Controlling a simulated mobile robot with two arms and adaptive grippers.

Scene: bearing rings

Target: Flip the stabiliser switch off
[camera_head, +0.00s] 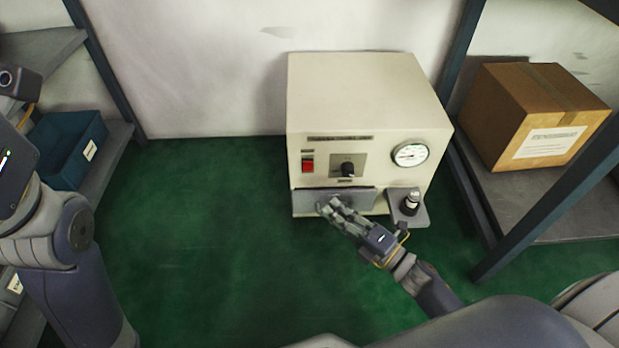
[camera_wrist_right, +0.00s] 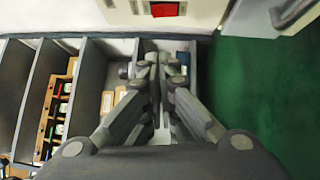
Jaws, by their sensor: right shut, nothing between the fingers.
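A beige cabinet (camera_head: 366,92) stands against the back wall. A red rocker switch (camera_head: 308,163) is on the left of its front; a red switch face also shows at the top of the right wrist view (camera_wrist_right: 164,9). Whether it is on or off is too small to tell. My right gripper (camera_head: 333,205) is shut and empty, in front of the grey panel low on the cabinet, below the switch. In the right wrist view its fingertips (camera_wrist_right: 161,62) are together, apart from the switch. My left arm shows at the left edge, its fingers out of frame.
A cardboard box (camera_head: 510,110) sits on the right shelf, a blue bin (camera_head: 68,150) on the left. Grey compartments (camera_wrist_right: 88,75) show in the wrist view. Green floor (camera_head: 210,230) is clear.

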